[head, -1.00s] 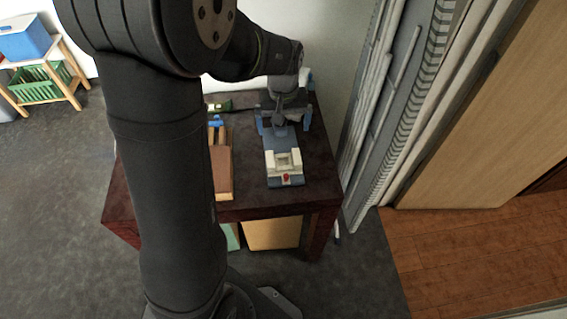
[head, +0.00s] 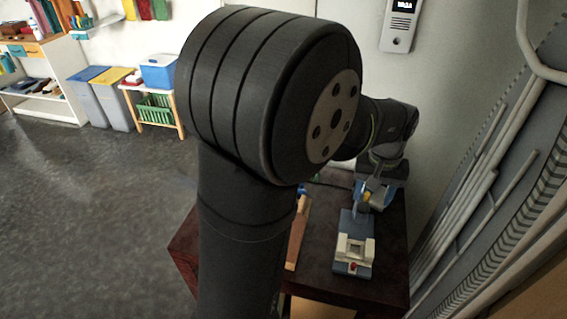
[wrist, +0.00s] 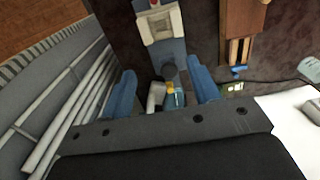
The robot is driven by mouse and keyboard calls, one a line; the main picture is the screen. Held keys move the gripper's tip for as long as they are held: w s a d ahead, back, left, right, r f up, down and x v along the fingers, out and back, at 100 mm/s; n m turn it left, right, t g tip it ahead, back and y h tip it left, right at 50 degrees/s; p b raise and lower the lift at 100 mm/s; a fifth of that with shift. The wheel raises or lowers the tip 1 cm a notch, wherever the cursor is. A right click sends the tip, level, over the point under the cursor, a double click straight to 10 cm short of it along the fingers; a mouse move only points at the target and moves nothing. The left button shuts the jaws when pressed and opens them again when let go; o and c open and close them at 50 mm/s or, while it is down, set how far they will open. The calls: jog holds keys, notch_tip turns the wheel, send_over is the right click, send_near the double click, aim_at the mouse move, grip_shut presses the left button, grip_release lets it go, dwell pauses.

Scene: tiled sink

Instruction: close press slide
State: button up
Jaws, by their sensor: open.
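The press is a long blue base with a white, U-shaped block (head: 356,249) and a small red part at its near end. It lies on the dark red table. In the wrist view its white block (wrist: 160,25) is at the top, and the blue base (wrist: 165,52) runs down toward my gripper. My gripper (head: 374,192) is over the far end of the press. In the wrist view my gripper (wrist: 163,80) is open, with one blue finger on each side of the press's end. A grey cylinder and a yellow-and-teal part show between the fingers. I cannot tell whether they touch.
A wooden box (head: 298,232) with tools stands left of the press; it also shows in the wrist view (wrist: 238,25). Grey pipes and a ribbed panel (head: 490,200) stand right of the table (head: 325,275). A wall lies behind. My arm hides the table's left part.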

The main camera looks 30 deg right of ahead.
jog(key=c, duration=0.4)
jog(key=shift+a+f, duration=0.1)
jog(key=shift+f, duration=0.2)
jog(key=c, duration=0.3)
jog(key=f+m, duration=0.1)
jog(key=f, duration=0.1)
jog(key=a+f+m, duration=0.1)
jog(key=f, duration=0.1)
jog(key=a+f+m+t+h, duration=0.1)
jog(key=f, duration=0.1)
jog(key=shift+w+a, duration=0.2)
jog(key=shift+w, duration=0.05)
grip_shut()
jog(key=s+a+f+m+h, duration=0.6)
jog(key=s+a+f+m, duration=0.3)
jog(key=a+m, duration=0.45)
send_near(355, 273)
jog(key=x, duration=0.4)
jog(key=shift+s+a+f, duration=0.15)
jog(key=shift+s+f, duration=0.2)
jog(key=shift+f, duration=0.15)
jog(key=shift+w+d, duration=0.4)
